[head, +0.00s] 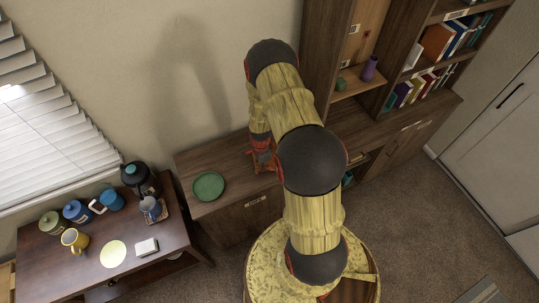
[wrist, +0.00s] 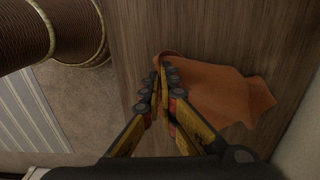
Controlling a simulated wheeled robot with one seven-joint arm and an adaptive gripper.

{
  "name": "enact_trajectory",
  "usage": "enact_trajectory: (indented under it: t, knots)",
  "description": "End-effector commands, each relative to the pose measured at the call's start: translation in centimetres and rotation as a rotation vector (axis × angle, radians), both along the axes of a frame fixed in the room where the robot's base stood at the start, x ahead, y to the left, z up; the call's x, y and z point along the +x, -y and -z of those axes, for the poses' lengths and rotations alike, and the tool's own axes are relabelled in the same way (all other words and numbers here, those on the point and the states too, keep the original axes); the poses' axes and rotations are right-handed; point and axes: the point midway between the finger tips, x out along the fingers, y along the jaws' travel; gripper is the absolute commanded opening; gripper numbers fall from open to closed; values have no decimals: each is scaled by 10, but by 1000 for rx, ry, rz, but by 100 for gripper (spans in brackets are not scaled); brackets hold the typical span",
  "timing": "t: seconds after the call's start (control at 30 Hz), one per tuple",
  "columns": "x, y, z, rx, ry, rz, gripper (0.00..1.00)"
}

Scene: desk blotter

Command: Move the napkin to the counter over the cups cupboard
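The napkin (wrist: 225,92) is a crumpled orange-brown cloth on a brown wooden surface in the wrist view. In the head view only a small orange part of it (head: 264,168) shows, on the low wooden counter (head: 232,165) against the wall. My gripper (wrist: 160,80) has its fingers nearly together on the napkin's left end, with the cloth showing beyond the tips and to the right. It appears closed on the cloth. In the head view my arm hides much of the gripper. A cupboard front with a small label (head: 256,201) lies below this counter.
A green plate (head: 208,186) lies left on the counter. A tall shelf unit with books (head: 437,42) and a purple vase (head: 369,68) stands to the right.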

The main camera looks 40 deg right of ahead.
Motion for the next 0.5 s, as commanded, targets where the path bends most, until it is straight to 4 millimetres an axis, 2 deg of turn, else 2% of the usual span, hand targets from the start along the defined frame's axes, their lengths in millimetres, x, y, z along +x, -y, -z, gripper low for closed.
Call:
enact_trajectory:
  t: [0.2, 0.5]
  knots:
    - [-8, -14, 14, 0, -1, 0, 0]
    - [-9, -17, 17, 0, 0, 0, 0]
